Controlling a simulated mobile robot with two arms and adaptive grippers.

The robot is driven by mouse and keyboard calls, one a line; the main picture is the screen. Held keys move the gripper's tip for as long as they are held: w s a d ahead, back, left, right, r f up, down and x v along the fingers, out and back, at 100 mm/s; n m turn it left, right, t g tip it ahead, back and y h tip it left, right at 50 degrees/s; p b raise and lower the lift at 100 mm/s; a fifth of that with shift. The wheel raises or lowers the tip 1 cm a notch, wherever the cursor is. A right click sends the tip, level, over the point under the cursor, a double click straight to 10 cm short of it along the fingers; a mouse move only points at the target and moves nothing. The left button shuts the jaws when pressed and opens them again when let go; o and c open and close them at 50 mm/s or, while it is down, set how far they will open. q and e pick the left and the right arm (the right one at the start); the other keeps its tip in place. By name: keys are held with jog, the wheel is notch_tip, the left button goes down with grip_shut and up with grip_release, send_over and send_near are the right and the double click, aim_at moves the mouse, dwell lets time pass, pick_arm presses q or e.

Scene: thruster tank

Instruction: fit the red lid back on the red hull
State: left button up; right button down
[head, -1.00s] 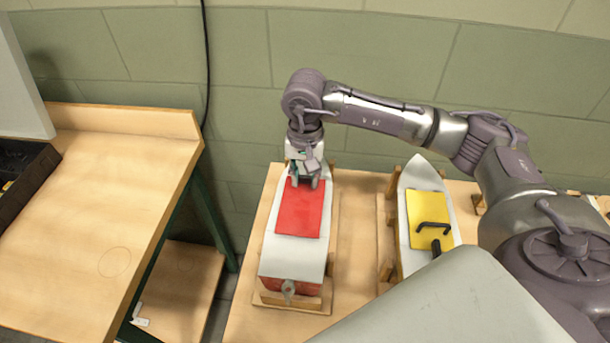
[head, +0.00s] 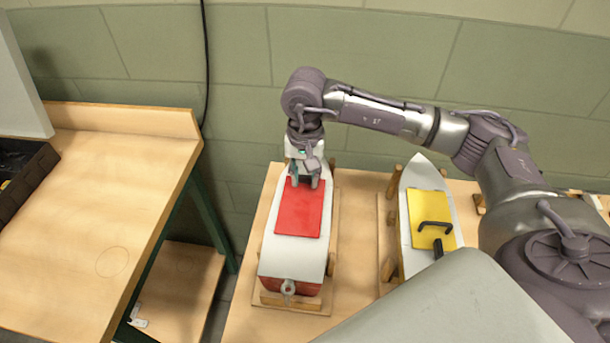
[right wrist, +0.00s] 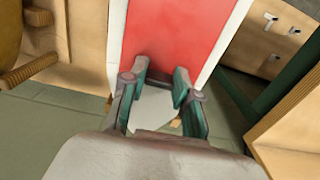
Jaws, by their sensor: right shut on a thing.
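The red hull (head: 290,265) has a pale grey deck and a red lower side; it sits on a wooden cradle on the bench. The red lid (head: 301,212) lies flat over the middle of its deck, roughly in line with the hull. I cannot tell whether it is fully seated. In the right wrist view the fingers (right wrist: 160,90) stand apart at the lid's edge (right wrist: 178,40). My left gripper is not in view.
A second boat with a yellow lid (head: 425,207) and black handle stands to the right. A wooden table (head: 90,215) with a black bin (head: 25,180) is at the left, across a gap. A green wall (head: 360,50) closes the back.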

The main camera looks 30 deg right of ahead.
dwell(0.4)
jog(key=c, duration=0.8)
grip_release()
jog(key=shift+r+p, duration=1.85)
jog(key=shift+r, duration=2.1)
